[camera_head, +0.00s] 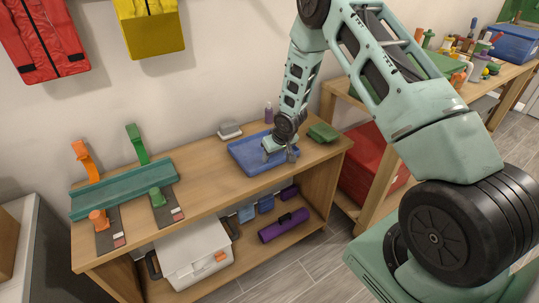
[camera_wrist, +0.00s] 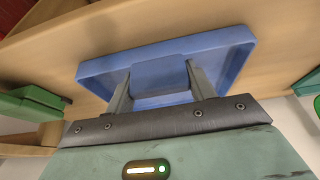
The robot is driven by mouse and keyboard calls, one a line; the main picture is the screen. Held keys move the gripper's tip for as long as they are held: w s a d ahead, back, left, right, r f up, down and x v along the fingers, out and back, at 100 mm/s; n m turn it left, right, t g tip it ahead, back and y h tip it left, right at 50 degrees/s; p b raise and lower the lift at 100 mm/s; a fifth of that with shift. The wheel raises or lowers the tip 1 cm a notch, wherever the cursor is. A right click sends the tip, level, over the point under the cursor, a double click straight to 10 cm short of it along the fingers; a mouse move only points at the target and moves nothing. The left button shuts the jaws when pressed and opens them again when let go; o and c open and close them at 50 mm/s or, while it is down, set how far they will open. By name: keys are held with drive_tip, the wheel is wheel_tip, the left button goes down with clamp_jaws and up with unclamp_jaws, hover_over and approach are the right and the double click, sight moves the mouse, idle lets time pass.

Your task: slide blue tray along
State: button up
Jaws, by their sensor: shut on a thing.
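The blue tray (camera_head: 244,153) lies flat on the wooden top of the rack, right of its middle. My gripper (camera_head: 280,153) reaches down over the tray's right half. In the wrist view the tray (camera_wrist: 232,42) spreads beyond my gripper (camera_wrist: 159,74), whose two fingers stand either side of a raised blue part that looks like the tray's own. The fingers are shut on that part. My wrist and fingers hide some of the tray's right side in the head view.
A green block (camera_head: 323,132) stands close right of the tray. A grey-white item (camera_head: 229,130) and a purple bottle (camera_head: 269,114) stand behind it. A teal holder (camera_head: 125,187) with orange and green clamps is at left. Bare wood lies between holder and tray.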

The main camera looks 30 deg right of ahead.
drive_tip(key=shift+d, duration=0.7)
drive_tip(key=o, duration=1.2)
